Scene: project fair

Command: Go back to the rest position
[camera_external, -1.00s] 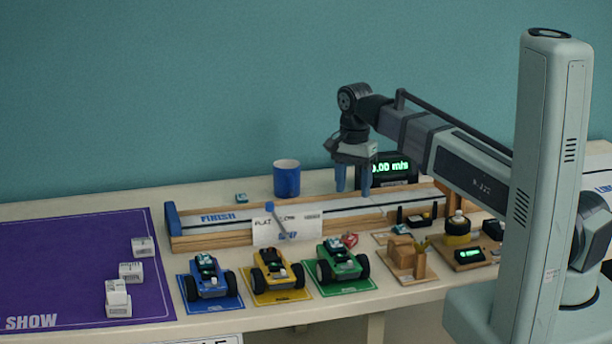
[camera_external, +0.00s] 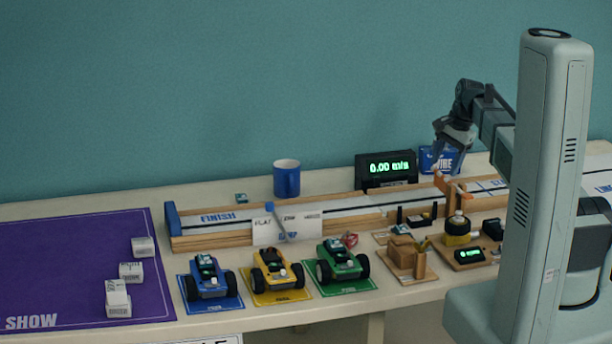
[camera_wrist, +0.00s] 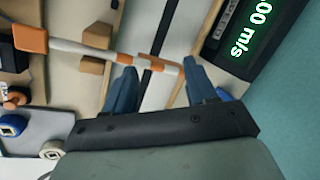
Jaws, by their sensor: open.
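My gripper (camera_external: 447,168) is at the right of the external view, raised over the start end of the track and partly in front of a blue box. In the wrist view its two blue fingers (camera_wrist: 155,88) are spread apart with nothing held between them. Beyond the fingers, the wrist view shows an orange-and-white bar (camera_wrist: 105,52) and the dark track line. The arm is folded back close to my column, which hides part of it.
The wooden track (camera_external: 350,221) runs along the table, with a speed display (camera_external: 386,169) reading 0.00 m/s behind it. A blue mug (camera_external: 287,181) stands at the back. Blue, yellow and green cars (camera_external: 341,262) sit on mats in front. The purple mat (camera_external: 70,265) holds white blocks.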

